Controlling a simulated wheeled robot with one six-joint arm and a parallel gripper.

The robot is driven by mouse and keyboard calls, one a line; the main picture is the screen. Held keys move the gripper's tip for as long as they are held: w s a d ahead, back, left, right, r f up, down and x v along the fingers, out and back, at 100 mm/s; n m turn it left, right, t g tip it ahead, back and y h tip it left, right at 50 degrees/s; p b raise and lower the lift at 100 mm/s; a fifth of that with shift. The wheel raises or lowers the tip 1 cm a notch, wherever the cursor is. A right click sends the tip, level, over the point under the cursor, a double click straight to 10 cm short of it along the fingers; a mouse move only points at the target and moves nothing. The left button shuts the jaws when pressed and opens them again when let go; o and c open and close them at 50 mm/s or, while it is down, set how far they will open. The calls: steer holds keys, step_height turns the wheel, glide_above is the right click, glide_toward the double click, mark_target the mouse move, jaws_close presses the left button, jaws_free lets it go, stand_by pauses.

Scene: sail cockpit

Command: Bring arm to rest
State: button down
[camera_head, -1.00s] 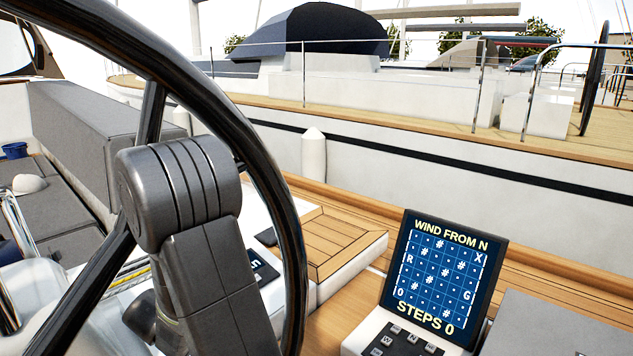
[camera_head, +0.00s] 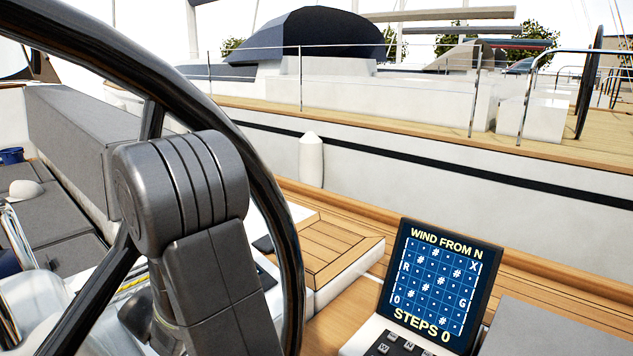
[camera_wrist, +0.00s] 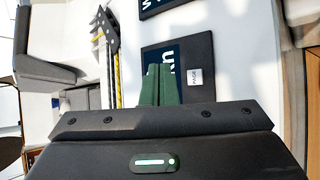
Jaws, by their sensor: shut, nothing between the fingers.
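My gripper (camera_wrist: 158,72) shows in the wrist view as two green fingers side by side, shut with nothing between them. Behind the fingers is a dark panel (camera_wrist: 201,52) with a light label and partly covered lettering. In the head view my grey arm stands at the left, in front of the black steering wheel. My gripper cannot be made out there.
The steering wheel (camera_head: 291,250) arcs close around my arm. A screen (camera_head: 433,281) reading "WIND FROM N" and "STEPS 0" stands at the right, above a keypad (camera_head: 385,345). Grey seats (camera_head: 70,215) lie at the left. Another boat (camera_head: 420,150) lies beyond.

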steer(key=f, duration=0.1)
steer(key=f+b, duration=0.1)
steer(key=f, duration=0.1)
steer(key=f+b, duration=0.1)
steer(key=f, duration=0.1)
steer(key=shift+w+a, duration=0.4)
steer(key=b, duration=0.3)
steer(key=shift+s+r, duration=0.1)
steer(key=shift+r, duration=0.2)
steer(key=shift+s+d, duration=0.1)
steer(key=shift+r+p, duration=0.4)
steer(key=shift+p, duration=0.45)
steer(key=shift+r+p, duration=0.1)
steer(key=shift+p, duration=0.8)
steer(key=shift+p, duration=0.4)
